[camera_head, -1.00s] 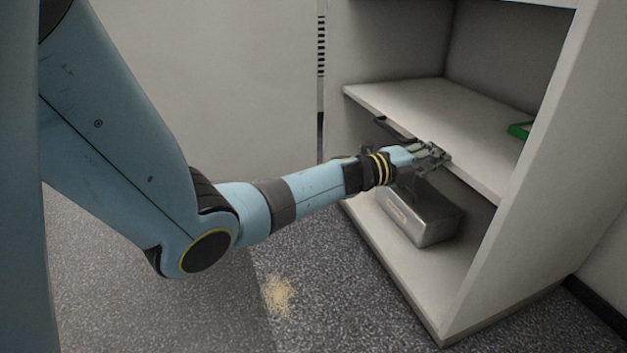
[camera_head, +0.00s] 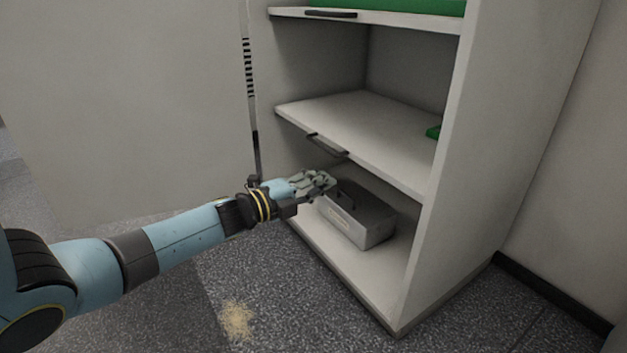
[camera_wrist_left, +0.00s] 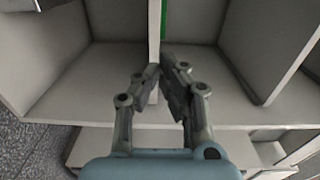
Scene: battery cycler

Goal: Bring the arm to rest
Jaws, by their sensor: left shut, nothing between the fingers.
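My left arm (camera_head: 185,232) comes in from the lower left of the head view. Its gripper (camera_head: 328,181) is in front of the open cabinet, below the middle shelf's front edge and near the metal box. The gripper is shut and empty. In the left wrist view the gripper (camera_wrist_left: 168,95) points at the cabinet's pale shelves with nothing held. I cannot tell whether it touches the cabinet. My right gripper is not in view.
A white cabinet (camera_head: 432,240) stands at the right with a middle shelf (camera_head: 370,125) that has a dark handle. A grey metal box (camera_head: 358,218) sits on its bottom. Tan specks (camera_head: 236,318) mark the open carpet floor.

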